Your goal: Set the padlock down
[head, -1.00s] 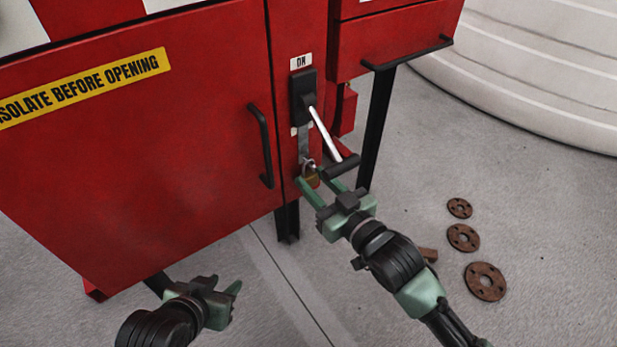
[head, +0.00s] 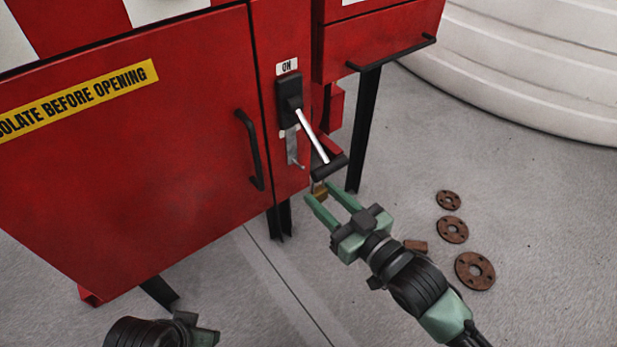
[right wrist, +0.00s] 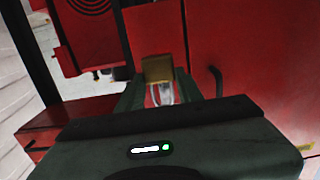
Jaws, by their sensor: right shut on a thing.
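The brass padlock (head: 320,190) is between the fingertips of my right gripper (head: 319,193). The gripper is shut on it and holds it in the air, just below the black grip of the lever. In the right wrist view the padlock (right wrist: 157,68) shows its brass body, with the pale shackle toward the palm. The metal hasp (head: 292,147) on the red panel is clear of the padlock. My left gripper (head: 203,334) is at the bottom edge, partly cut off, and its jaws cannot be made out.
The switch lever (head: 313,136) slants down below the "ON" label. The red cabinet door (head: 130,170) has a black handle (head: 250,150). Several rusty flanges, one of them large (head: 475,271), and a brown block (head: 415,246) lie on the grey floor. A white tank (head: 540,70) stands at the back right.

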